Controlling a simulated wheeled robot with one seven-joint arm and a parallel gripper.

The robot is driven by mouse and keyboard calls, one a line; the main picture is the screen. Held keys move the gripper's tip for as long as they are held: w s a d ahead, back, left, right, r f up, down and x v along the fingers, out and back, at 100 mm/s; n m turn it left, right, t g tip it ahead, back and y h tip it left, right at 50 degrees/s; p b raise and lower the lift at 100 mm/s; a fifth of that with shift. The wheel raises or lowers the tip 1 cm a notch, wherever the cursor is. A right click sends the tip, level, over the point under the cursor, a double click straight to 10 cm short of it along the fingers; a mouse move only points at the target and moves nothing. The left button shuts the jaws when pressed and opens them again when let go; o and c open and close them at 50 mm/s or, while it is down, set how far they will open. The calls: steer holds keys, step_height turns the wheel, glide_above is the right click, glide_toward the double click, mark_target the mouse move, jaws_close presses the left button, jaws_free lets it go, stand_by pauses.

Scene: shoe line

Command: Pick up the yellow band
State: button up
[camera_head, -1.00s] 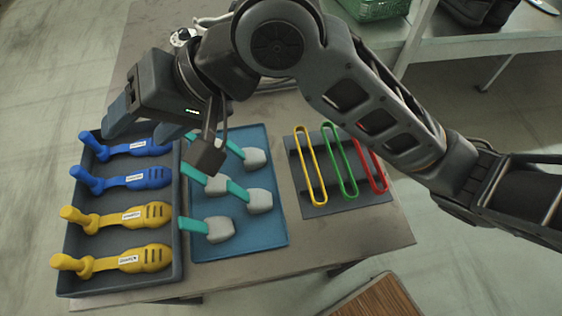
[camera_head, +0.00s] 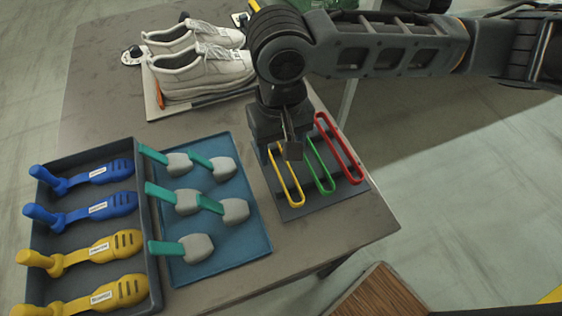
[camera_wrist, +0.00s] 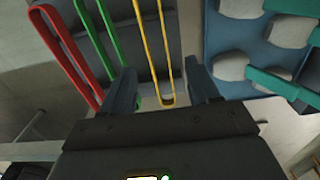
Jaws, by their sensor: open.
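The yellow band (camera_head: 292,186) is a long narrow loop on a dark grey rack (camera_head: 330,202), left of a green band (camera_head: 321,170) and a red band (camera_head: 341,150). My gripper (camera_head: 289,148) is above the far end of the yellow band and hides that end in the head view. In the wrist view, my gripper (camera_wrist: 163,92) has its two fingers apart, with the lower end of the yellow band (camera_wrist: 166,62) between them, nearer the right finger. The green band (camera_wrist: 97,32) runs down to the left finger. The jaws hold nothing; I cannot tell the height gap.
A blue tray (camera_head: 255,243) with several grey-and-teal pieces lies left of the rack. Further left is a dark tray (camera_head: 153,262) with blue and yellow tools. White shoes (camera_head: 205,72) stand at the back. A wooden surface (camera_head: 375,292) is in front.

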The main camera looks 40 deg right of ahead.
step_height(320, 180, down, 4)
steer(key=shift+w+d+f, duration=0.1)
steer(key=shift+w+d, duration=0.05)
steer(key=c, duration=1.1)
